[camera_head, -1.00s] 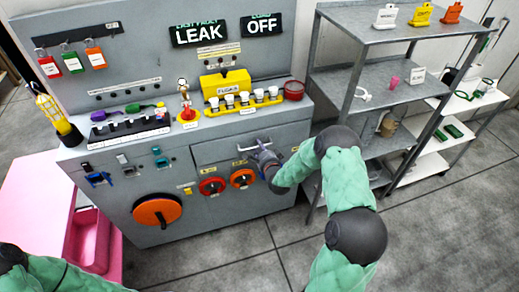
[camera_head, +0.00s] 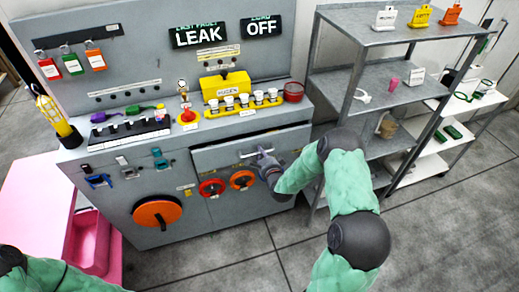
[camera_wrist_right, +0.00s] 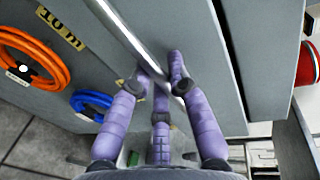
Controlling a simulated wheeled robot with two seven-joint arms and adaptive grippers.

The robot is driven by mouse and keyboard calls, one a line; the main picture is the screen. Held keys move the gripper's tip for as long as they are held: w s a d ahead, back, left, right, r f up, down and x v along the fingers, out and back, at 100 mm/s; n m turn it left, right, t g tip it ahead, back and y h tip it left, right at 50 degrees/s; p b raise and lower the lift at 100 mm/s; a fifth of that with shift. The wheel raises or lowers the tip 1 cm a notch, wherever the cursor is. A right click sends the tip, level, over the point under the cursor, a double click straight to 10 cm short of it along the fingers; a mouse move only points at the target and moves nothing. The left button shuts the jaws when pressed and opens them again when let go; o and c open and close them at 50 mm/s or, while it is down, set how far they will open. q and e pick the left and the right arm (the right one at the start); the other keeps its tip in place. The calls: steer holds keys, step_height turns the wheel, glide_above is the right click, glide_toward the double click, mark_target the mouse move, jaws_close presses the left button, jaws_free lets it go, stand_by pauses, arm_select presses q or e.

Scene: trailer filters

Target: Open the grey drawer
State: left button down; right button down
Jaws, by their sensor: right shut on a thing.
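The grey drawer (camera_head: 225,157) is in the upper right front of the grey cabinet (camera_head: 130,185). A thin dark gap shows along its top edge, so it stands slightly open. Its metal bar handle (camera_head: 246,155) is partly hidden by my right gripper (camera_head: 262,156). In the right wrist view the fingers of my right gripper (camera_wrist_right: 162,70) are closed around the handle bar (camera_wrist_right: 128,35), with the drawer front behind it. My left gripper is out of view; only part of my left arm shows at the lower left.
Red (camera_head: 212,187) and orange (camera_head: 242,180) rings sit on the cabinet front below the drawer. A yellow block (camera_head: 226,86) and several white-capped items stand on the cabinet top. A grey metal shelf (camera_head: 365,80) stands close on the right. The floor in front is clear.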

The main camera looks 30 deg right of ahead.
steer(key=f+p+v, duration=0.1)
steer(key=f+v, duration=0.1)
steer(key=v, duration=1.1)
steer(key=shift+s+f, duration=0.35)
steer(key=shift+s, duration=0.3)
steer(key=shift+a, duration=0.1)
steer(key=c, duration=1.4)
jaws_free()
steer(key=shift+c, duration=0.2)
steer(key=v, duration=1.2)
